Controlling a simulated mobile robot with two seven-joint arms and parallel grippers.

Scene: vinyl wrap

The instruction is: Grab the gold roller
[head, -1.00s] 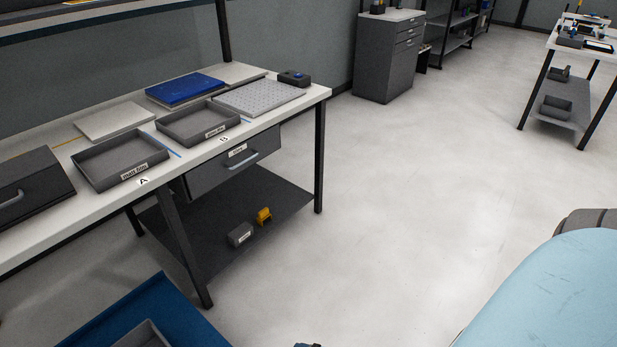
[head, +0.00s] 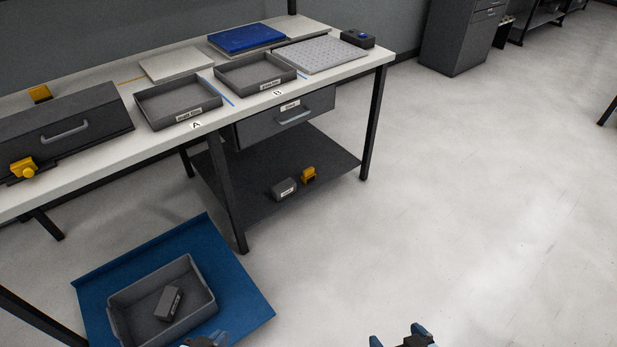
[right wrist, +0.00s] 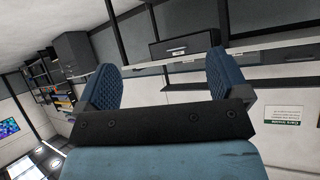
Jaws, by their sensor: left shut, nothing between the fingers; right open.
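I cannot make out a clear gold roller. A small yellow object (head: 308,175) sits on the bench's lower shelf beside a small grey labelled box (head: 284,188); it is too small to tell its kind. My left gripper (head: 205,341) shows at the bottom edge, shut and empty, just in front of the grey bin. My right gripper (head: 403,338) is at the bottom edge further right, over open floor. In the right wrist view its two blue padded fingers (right wrist: 165,78) are wide apart with nothing between them.
The bench (head: 340,74) holds grey trays marked A (head: 155,118) and B (head: 235,88), a blue slab (head: 246,39) and a dark case (head: 60,122) with yellow parts. A grey bin (head: 126,299) stands on a blue mat (head: 250,295). Floor to the right is clear.

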